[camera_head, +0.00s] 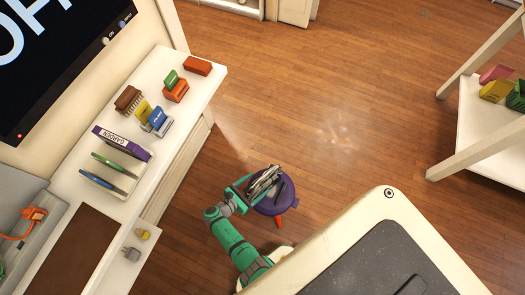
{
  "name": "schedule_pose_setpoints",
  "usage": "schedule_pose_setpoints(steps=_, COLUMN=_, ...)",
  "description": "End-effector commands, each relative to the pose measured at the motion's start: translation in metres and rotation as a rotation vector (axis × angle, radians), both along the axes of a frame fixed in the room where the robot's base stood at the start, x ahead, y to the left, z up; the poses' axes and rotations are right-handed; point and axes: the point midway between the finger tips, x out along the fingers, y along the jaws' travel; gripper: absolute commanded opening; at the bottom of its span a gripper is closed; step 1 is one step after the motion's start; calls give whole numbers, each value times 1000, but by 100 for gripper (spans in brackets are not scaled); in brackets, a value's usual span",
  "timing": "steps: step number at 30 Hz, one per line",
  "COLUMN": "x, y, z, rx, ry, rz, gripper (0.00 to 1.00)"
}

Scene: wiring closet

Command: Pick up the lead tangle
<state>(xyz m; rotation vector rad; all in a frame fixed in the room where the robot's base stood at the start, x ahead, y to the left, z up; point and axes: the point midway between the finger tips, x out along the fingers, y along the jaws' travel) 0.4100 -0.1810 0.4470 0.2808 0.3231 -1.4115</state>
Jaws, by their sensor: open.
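My gripper (263,181) is at the end of my teal arm, above the floor right of the long white bench. It is just over a round purple stool or bin (285,203). Dark and pale strip-like shapes show at the jaws. I cannot tell whether they are gripper parts or a tangle of leads. The gripper is open, and it hides part of the purple thing's top. An orange object with an orange cord (34,214) lies on a grey surface at the far left, well away from the gripper. I cannot clearly identify a lead tangle.
The white bench (205,90) carries colored blocks, a brown brush-like piece (128,98) and a purple "GARDEN" box (121,143). A screen hangs at top left. A white shelf (485,125) with colored bins stands at right. The wooden floor between (340,110) is clear.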

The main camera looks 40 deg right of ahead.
Motion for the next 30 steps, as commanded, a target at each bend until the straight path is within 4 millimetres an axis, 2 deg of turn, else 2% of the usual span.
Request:
schedule_pose_setpoints(steps=6, x=4, y=-23, z=-10, rx=-1, ry=1, rz=-2, gripper=78)
schedule_pose_setpoints(steps=14, x=5, y=-26, z=-11, rx=0, ry=-1, rz=0, gripper=78)
schedule_pose_setpoints(steps=15, x=5, y=-26, z=-11, rx=0, ry=0, rz=0, gripper=76)
schedule_pose_setpoints(steps=24, x=5, y=-26, z=-11, rx=0, ry=0, rz=0, gripper=4)
schedule_pose_setpoints(steps=26, x=6, y=-26, z=-11, rx=-1, ry=-1, rz=1, gripper=0)
schedule_pose_setpoints(steps=30, x=6, y=-26, z=-11, rx=-1, ry=-1, rz=1, gripper=0)
